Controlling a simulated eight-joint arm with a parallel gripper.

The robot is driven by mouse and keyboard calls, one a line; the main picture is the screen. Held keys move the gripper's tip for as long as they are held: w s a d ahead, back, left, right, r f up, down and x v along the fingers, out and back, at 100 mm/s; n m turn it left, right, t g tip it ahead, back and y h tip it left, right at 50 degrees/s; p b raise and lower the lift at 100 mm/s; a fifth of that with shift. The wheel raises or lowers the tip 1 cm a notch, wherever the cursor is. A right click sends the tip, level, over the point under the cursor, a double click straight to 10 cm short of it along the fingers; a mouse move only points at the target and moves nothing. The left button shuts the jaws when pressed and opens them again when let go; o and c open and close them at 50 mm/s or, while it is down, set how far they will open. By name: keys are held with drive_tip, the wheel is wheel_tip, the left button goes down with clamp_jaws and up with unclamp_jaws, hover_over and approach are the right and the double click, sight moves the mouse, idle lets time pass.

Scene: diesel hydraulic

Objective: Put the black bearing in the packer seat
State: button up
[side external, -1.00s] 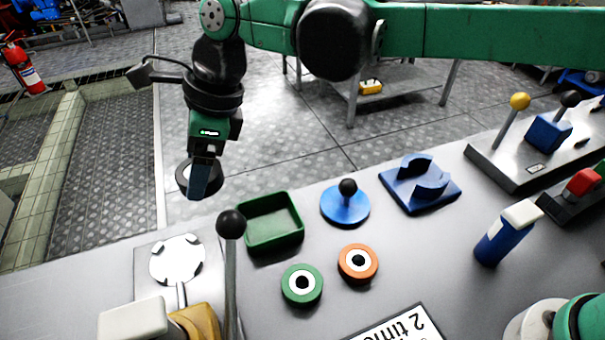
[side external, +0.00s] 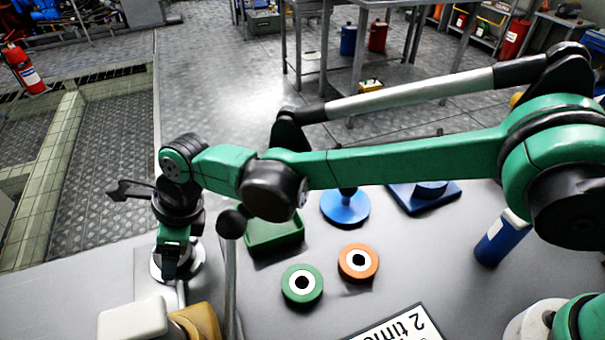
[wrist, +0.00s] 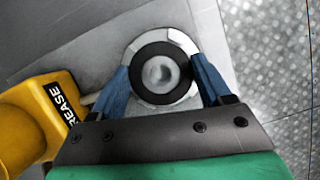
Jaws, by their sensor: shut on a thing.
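The black bearing (wrist: 160,97) is a dark ring seen in the wrist view. My gripper (wrist: 161,70) is shut on it, with one blue finger on each side. The packer seat (wrist: 179,38) is a pale round plate directly behind the ring in the wrist view, with its rim showing around it. In the side view my gripper (side external: 172,272) points down over the packer seat (side external: 198,262). The bearing is hidden there by the gripper. I cannot tell whether the bearing touches the seat or is just above it.
A lever with a black knob (side external: 231,222) stands right of the gripper. The yellow grease unit (wrist: 32,125) is close by. A green tray (side external: 275,243), a green ring (side external: 302,269) and an orange ring (side external: 358,247) lie to the right.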

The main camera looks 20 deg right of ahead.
drive_tip(key=shift+f, duration=0.1)
drive_tip(key=o, duration=1.3)
drive_tip(key=w+v, duration=0.1)
drive_tip(key=v, duration=1.1)
drive_tip(key=w+d+r+n+t, duration=0.2)
drive_tip(key=d+r+n, duration=0.2)
drive_tip(key=d, duration=0.6)
drive_tip(key=s+d+f+n+t+h, duration=0.1)
drive_tip(key=s+d+n, duration=0.2)
drive_tip(key=d+n, duration=0.2)
drive_tip(key=s+d+f+n+t+h, duration=0.1)
drive_tip(key=d+n, duration=0.4)
drive_tip(key=d, duration=0.7)
drive_tip(key=s+d+f+n+t+h, duration=0.1)
drive_tip(key=s+d+n+t+h, duration=0.1)
drive_tip(key=s+d+n, duration=0.2)
drive_tip(key=d+n, duration=0.2)
drive_tip(key=d, duration=0.2)
drive_tip(key=shift+s+d, duration=0.35)
drive_tip(key=shift+d, duration=0.05)
